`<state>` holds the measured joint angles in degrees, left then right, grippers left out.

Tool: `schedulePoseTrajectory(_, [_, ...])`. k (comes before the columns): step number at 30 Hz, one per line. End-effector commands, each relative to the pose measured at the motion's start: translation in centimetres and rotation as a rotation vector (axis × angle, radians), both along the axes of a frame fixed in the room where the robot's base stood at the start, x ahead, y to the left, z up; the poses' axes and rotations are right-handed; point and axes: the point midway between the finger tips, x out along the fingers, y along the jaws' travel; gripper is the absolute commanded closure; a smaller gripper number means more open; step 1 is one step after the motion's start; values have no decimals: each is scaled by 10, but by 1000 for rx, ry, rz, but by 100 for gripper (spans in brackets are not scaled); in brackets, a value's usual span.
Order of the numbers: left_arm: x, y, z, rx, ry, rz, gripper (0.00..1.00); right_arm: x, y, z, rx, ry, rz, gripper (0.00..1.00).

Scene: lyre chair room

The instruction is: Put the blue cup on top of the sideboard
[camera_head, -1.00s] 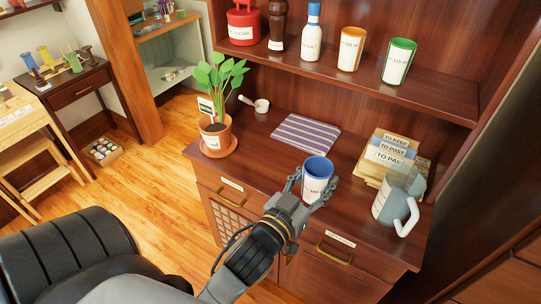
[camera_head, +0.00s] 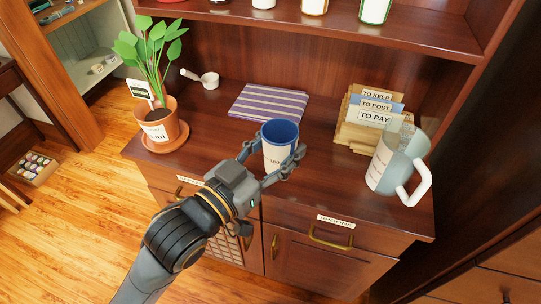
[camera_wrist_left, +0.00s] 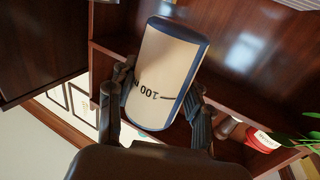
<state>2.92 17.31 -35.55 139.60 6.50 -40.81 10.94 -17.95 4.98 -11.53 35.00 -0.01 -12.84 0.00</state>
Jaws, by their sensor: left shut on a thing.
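The blue cup (camera_head: 277,154) has a white outside with dark print and a blue inside and rim. In the head view it is upright by the front edge of the sideboard top (camera_head: 215,135), in front of the striped mat. I cannot tell if its base touches the wood. My left gripper (camera_head: 271,163) is shut on the cup, with one finger on each side. In the left wrist view the cup (camera_wrist_left: 163,70) fills the space between the fingers. My right gripper is not in view.
A potted plant (camera_head: 158,124) stands left, a white scoop (camera_head: 208,80) behind it. A striped mat (camera_head: 268,103) lies at the middle back. A letter holder (camera_head: 365,130) and a grey pitcher (camera_head: 390,165) stand right. A shelf (camera_head: 330,25) with containers is above. Bare top shows right of the cup.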

Motion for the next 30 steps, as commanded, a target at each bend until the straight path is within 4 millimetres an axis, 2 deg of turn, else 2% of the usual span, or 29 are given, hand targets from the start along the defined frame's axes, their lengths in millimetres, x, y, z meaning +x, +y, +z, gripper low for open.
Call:
schedulePoseTrajectory(1, [14, 2, -6, 6, -1, 4, 81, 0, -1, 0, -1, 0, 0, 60])
schedulePoseTrajectory(6, [57, 7, -24, 4, 0, 6, 81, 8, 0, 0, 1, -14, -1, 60])
schedulePoseTrajectory(8, [72, 8, -30, 4, -1, 7, 81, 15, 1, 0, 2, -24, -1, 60])
schedulePoseTrajectory(12, [93, 10, -60, 2, 1, 5, 81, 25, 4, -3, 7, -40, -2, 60])
schedulePoseTrajectory(16, [107, 11, -76, 2, -1, 5, 81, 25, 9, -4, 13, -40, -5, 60])
schedulePoseTrajectory(23, [120, 12, -93, 1, 1, 5, 81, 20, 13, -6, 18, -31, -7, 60])
schedulePoseTrajectory(27, [118, 12, -113, 0, 1, 5, 81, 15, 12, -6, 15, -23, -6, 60])
schedulePoseTrajectory(30, [118, 12, -118, -1, -2, 5, 81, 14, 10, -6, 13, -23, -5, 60])
